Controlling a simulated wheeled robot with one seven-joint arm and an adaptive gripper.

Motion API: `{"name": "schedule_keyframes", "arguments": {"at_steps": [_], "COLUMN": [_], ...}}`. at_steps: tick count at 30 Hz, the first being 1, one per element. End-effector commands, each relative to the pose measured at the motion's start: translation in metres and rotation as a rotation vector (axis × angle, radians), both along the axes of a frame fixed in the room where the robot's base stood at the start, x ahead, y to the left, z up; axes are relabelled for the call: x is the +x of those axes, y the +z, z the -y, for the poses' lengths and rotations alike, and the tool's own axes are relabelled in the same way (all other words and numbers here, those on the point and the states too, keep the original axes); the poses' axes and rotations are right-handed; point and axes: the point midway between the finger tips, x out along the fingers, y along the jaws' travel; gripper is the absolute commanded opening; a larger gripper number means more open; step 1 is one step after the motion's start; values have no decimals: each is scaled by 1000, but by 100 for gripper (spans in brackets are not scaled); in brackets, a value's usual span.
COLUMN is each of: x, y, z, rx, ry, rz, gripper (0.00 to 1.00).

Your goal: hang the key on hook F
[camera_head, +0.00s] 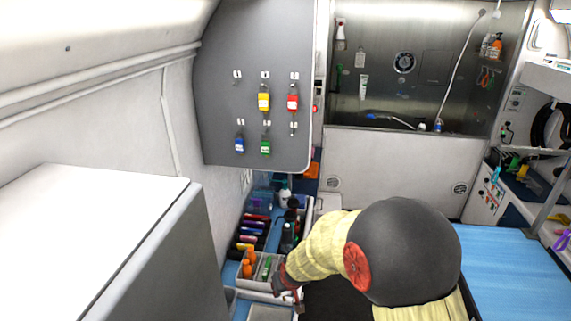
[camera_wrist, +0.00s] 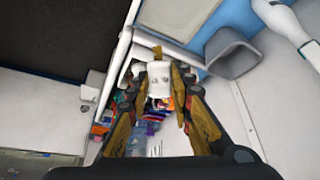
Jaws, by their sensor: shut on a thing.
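My gripper (camera_wrist: 160,88) is shut on a small white piece (camera_wrist: 160,72) with a brass-coloured bit at its far end, which looks like the key and its tag. In the head view my gripper (camera_head: 284,281) is low, at the near end of the bins, and the key is hidden or too small to make out. The grey key board (camera_head: 218,125) hangs on the wall above and to the left, well apart from my gripper. It has two rows of small labelled hooks, whose letters are too small to read. The upper left hook (camera_head: 237,82) looks bare.
Yellow (camera_head: 264,102), red (camera_head: 292,103), blue (camera_head: 239,145) and green (camera_head: 265,149) tags hang on the board. Bins of bottles (camera_head: 255,228) stand below it. A white cabinet (camera_head: 95,230) is at the left, a blue table top (camera_head: 510,270) at the right.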

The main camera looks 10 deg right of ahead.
Motion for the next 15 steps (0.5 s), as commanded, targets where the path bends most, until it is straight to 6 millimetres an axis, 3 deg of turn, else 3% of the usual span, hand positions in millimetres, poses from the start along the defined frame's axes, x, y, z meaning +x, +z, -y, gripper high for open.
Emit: {"name": "schedule_keyframes", "arguments": {"at_steps": [15], "x": [12], "y": [32], "z": [-18], "rx": [9], "ry": [1], "rz": [69], "gripper": [3]}}
